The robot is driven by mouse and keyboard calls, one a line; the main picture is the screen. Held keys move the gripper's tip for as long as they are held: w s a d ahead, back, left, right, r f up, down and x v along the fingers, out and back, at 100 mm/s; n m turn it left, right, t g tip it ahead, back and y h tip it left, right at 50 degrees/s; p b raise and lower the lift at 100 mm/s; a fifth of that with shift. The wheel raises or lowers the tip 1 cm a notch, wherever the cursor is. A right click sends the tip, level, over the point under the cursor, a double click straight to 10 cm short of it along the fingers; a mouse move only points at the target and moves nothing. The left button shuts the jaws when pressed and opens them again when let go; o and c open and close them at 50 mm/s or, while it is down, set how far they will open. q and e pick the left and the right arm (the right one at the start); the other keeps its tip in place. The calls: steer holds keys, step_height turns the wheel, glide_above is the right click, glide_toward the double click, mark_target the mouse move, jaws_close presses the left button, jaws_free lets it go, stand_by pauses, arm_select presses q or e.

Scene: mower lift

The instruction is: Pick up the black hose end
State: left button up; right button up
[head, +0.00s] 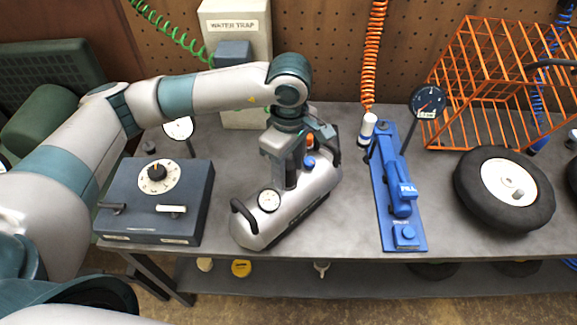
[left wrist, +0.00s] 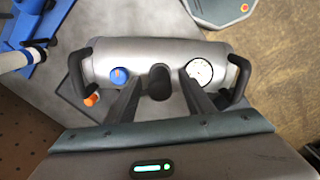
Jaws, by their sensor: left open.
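A grey metal tank (head: 300,205) with a gauge (head: 268,200), black end handles, and a blue and an orange knob lies on the bench. My left gripper (head: 290,185) points down over its middle. In the left wrist view the gripper (left wrist: 160,92) is open, its fingers apart on either side of a short black upright piece (left wrist: 160,80), which looks like the black hose end. That piece stands at the tank's middle, between the blue knob (left wrist: 119,77) and the gauge (left wrist: 199,72). I cannot tell if the fingers touch it. My right gripper is not in view.
A dark box with a dial (head: 155,205) stands left of the tank. A blue tool with a gauge (head: 400,195) lies to the right, then a wheel (head: 500,190) and an orange wire rack (head: 490,80). A water trap box (head: 235,35) stands behind.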

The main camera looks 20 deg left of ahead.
arm_select(q)
steer(key=shift+f, duration=0.2)
stand_by(0.3)
jaws_close()
steer(key=shift+r, duration=0.15)
